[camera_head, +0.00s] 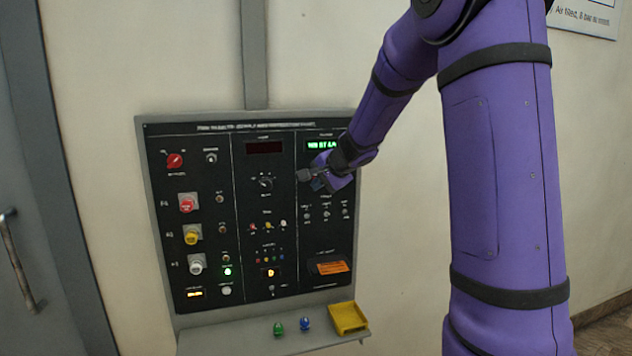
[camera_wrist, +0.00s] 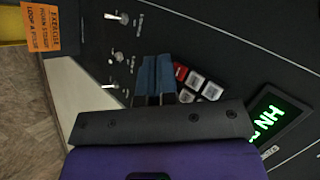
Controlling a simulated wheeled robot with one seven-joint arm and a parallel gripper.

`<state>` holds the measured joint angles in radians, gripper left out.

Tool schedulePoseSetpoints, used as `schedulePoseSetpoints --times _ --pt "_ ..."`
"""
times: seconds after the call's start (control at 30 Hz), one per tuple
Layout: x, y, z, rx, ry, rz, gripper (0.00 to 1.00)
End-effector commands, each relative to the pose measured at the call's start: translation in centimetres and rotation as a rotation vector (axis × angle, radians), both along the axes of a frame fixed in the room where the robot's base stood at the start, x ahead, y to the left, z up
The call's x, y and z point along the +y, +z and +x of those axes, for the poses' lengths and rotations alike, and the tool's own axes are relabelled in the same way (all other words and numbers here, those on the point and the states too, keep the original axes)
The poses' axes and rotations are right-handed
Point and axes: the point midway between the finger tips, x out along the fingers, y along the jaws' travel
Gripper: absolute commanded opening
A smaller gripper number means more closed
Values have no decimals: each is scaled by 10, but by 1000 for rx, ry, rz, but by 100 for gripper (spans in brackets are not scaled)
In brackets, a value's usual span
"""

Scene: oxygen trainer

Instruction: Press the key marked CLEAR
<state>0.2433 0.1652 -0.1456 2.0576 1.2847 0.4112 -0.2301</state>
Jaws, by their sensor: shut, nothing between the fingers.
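The wrist view shows a small group of keys beside my gripper: one red key (camera_wrist: 181,72) and several pale keys (camera_wrist: 212,88). Their markings are too small to read, so I cannot tell which is CLEAR. My gripper (camera_wrist: 157,62) is shut and empty, its dark blue fingers close to the left side of the keys. I cannot tell whether the fingertips touch the panel. In the head view my gripper (camera_head: 313,180) is at the upper right section of the dark panel (camera_head: 210,270), below the green display (camera_head: 322,145), and hides most of the keys.
Toggle switches (camera_wrist: 117,18) sit beside the keys, and an orange tag (camera_wrist: 41,27) hangs further off. Colored push buttons (camera_head: 187,204) fill the panel's left side. A ledge (camera_head: 240,339) below holds a yellow tray (camera_head: 347,318), a green item (camera_head: 278,329) and a blue item (camera_head: 304,324).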

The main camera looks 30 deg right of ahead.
Motion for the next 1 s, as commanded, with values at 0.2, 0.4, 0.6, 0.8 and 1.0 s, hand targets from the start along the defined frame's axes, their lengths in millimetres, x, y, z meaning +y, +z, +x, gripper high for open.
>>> schedulePoseSetpoints --times 0.2,0.4,0.6,0.8,1.0 --pt "-2 0 6 0 -1 1 0" --pt "-2 0 8 0 -1 1 0" --pt "-2 0 8 0 0 0 0" --pt "-3 0 9 0 0 0 0" --pt "-3 0 11 0 0 0 0"
